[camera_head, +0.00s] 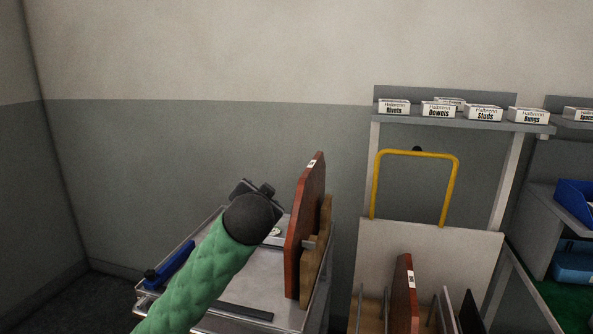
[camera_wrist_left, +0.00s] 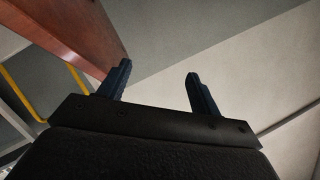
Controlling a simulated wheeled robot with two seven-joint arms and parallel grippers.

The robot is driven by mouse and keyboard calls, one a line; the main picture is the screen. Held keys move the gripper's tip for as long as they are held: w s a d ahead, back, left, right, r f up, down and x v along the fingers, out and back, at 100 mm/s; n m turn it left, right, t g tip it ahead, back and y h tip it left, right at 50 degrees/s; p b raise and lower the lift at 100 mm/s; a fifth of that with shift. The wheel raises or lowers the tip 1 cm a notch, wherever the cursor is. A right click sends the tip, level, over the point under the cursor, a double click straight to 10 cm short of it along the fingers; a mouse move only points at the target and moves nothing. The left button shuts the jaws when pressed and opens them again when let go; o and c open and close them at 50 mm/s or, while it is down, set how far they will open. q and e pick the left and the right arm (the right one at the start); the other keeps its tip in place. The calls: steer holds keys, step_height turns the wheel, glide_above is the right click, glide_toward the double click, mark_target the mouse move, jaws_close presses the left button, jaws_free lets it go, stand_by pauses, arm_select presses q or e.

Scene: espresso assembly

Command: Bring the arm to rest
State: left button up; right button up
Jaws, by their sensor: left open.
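My left arm, in a green quilted sleeve, comes in from the lower left in the head view. Its gripper (camera_head: 258,190) is above a metal cart, mostly hidden behind the dark wrist. In the left wrist view the two dark fingers of the left gripper (camera_wrist_left: 157,92) stand apart with nothing between them. A red-brown board (camera_head: 306,225) stands upright on the cart, to the right of the gripper. It also shows at the upper left of the left wrist view (camera_wrist_left: 75,35), beside the left finger; I cannot tell whether they touch. My right gripper is not in view.
The metal cart (camera_head: 262,290) also carries a lighter brown board (camera_head: 318,262) and a blue-handled tool (camera_head: 170,266). To the right stands a rack with a yellow hoop (camera_head: 417,153), another red-brown board (camera_head: 404,293) and labelled boxes (camera_head: 438,108) on its shelf. Open space lies left of the cart.

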arm_select(q)
steer(key=s+a+f+n+g+h+p, duration=0.1)
steer(key=s+a+f+n+g+p, duration=0.2)
steer(key=s+f, duration=1.05)
steer(key=s+a+f+n+g+h+p, duration=0.1)
steer(key=s+a+f+g, duration=0.3)
steer(key=s+f, duration=0.95)
steer(key=s+d+f+n+g+p, duration=0.1)
steer(key=s+f+g, duration=0.5)
steer(key=s+f, duration=1.1)
steer(key=shift+s+d+p, duration=0.25)
steer(key=shift+s+p, duration=0.4)
steer(key=shift+s, duration=0.3)
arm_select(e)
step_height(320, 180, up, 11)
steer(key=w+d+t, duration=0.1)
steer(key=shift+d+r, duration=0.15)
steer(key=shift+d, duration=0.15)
arm_select(q)
steer(key=shift+f, duration=0.1)
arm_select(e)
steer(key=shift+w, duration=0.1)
